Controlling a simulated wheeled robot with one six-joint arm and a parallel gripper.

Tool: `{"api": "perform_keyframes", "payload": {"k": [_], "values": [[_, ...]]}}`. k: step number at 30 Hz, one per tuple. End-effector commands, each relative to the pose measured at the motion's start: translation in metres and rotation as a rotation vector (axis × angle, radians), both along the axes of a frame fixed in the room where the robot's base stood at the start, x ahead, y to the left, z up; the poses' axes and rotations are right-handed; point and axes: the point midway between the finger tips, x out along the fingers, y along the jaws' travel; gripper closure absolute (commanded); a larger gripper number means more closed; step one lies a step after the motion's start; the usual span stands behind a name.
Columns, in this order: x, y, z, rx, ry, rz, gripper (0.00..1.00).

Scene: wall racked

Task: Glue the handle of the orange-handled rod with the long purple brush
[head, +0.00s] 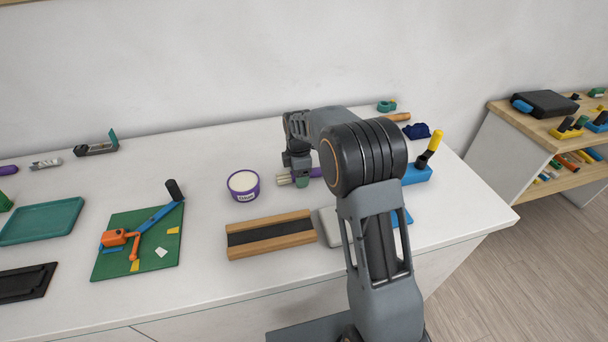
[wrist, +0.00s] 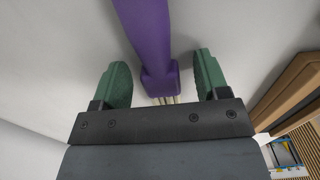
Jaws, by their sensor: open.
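The purple brush lies on the white table in the head view (head: 316,172), its pale bristles pointing left. My gripper (head: 302,181) is low over it, and my arm hides part of the handle. In the wrist view the brush (wrist: 158,75) runs between the green fingertips of my gripper (wrist: 163,78), which are open with gaps on both sides. A purple-sided tub (head: 243,186) with white contents stands left of the gripper. An orange-brown bar (head: 398,117) lies at the back, partly hidden by my arm; I cannot tell if it is the orange-handled rod.
A wooden block with a dark channel (head: 271,236) lies in front. A green mat (head: 160,254) holds a blue and orange jointed piece (head: 116,238). A blue block with a yellow-topped handle (head: 417,174) stands right. A green tray (head: 43,220) lies left.

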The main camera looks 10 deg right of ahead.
Motion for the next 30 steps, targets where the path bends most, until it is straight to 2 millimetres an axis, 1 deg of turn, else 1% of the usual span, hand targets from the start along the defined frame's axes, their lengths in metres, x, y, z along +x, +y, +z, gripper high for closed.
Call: {"api": "perform_keyframes", "payload": {"k": [2, 18, 19, 26, 30], "values": [[0.0, 0.0, 0.0001, 0.0, 0.0, 0.0, 0.33], [0.0001, 0.0, 0.0005, 0.0, 0.0, 0.0, 0.85], [0.0001, 0.0, 0.0007, 0.0, 0.0, 0.0, 0.86], [0.0002, 0.0, 0.0013, 0.0, -0.001, 0.0, 0.86], [0.0006, 0.0001, 0.0075, 0.0, -0.002, 0.0, 0.86]]}}
